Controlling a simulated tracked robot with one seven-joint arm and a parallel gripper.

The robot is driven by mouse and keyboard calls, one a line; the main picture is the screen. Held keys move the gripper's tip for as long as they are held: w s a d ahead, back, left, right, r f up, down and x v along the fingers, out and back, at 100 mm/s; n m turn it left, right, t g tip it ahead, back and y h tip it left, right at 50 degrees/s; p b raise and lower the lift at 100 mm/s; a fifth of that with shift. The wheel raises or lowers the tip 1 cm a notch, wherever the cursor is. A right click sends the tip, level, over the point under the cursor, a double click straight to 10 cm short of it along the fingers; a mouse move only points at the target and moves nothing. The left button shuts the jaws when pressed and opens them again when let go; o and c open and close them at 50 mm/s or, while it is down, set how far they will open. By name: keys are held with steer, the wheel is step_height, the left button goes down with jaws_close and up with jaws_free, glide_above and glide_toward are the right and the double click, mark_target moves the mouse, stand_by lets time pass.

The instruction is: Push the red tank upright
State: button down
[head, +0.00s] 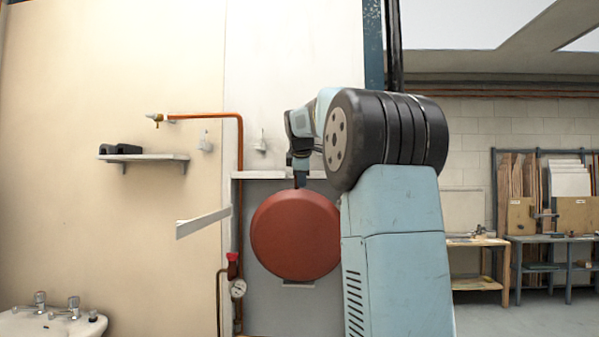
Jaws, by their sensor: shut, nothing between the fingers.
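The red tank (292,236) is a round, disc-faced vessel in the middle of the head view, in front of a grey panel. Its right edge is hidden behind my arm. I cannot tell from this view how far it tilts. My gripper (299,182) points down at the tank's top edge, slightly right of its middle. The fingers are small and dark, shut and empty. I cannot tell whether they touch the tank or are just in front of or behind its rim.
A copper pipe (240,150) runs down left of the tank to a red-capped valve and gauge (238,288). A white bar (203,222) juts out at left. A shelf (145,158) and a sink (50,322) are farther left. A workbench (478,262) stands at right.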

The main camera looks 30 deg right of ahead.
mark_target(302, 196)
steer(key=x, duration=0.5)
steer(key=shift+w+d+r, duration=0.15)
steer(key=shift+w+d, duration=0.1)
steer(key=shift+w, duration=0.2)
steer(key=shift+w+d, duration=0.4)
steer(key=shift+w, duration=0.35)
